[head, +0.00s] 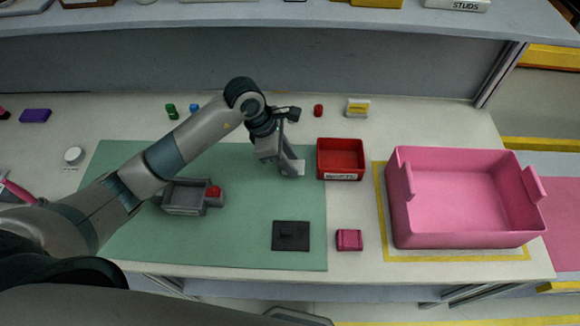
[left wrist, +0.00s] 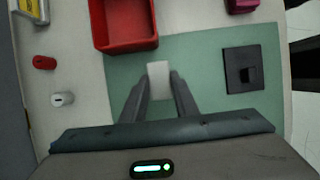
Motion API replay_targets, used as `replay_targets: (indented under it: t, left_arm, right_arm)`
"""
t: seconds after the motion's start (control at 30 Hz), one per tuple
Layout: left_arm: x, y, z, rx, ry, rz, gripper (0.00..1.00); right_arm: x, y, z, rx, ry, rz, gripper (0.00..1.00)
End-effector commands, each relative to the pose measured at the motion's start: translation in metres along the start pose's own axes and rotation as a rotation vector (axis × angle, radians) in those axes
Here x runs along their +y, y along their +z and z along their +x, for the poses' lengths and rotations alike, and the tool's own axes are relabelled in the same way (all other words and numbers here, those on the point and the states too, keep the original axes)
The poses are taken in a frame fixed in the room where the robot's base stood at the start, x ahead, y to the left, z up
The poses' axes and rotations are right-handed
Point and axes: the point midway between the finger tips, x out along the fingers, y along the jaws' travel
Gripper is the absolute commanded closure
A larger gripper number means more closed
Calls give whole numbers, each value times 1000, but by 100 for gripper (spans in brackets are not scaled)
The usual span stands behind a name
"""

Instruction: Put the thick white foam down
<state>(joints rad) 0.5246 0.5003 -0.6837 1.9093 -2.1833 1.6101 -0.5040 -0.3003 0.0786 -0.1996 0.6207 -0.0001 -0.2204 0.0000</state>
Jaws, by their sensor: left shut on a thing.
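The thick white foam (left wrist: 158,76) is a small pale block between the fingertips of my left gripper (left wrist: 159,88) in the left wrist view. The gripper is shut on it. In the head view my left gripper (head: 290,166) hangs over the right part of the green mat (head: 240,235), just left of the red bin; the foam (head: 299,167) shows as a pale patch at its tips. I cannot tell how high the foam is above the mat. My right gripper is not in view.
A red bin (head: 341,175) stands beside the mat, with a large pink tote (head: 465,240) farther right. A grey housing (head: 185,208) with a red part and a dark square plate (head: 290,246) lie on the mat. A pink block (head: 348,240) lies right of the mat.

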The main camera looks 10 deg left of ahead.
Motion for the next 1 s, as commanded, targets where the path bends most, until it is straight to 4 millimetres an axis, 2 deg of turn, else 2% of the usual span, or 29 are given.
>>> replay_targets:
  t: [0.27,0.57,1.0]
  left_arm:
    - [0,-1,3,0,-1,-2,94]
    - [0,-13,32,0,-1,-3,94]
    - [0,-16,40,0,1,0,94]
  right_arm:
    - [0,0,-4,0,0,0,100]
    - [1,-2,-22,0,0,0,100]
    - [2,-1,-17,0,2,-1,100]
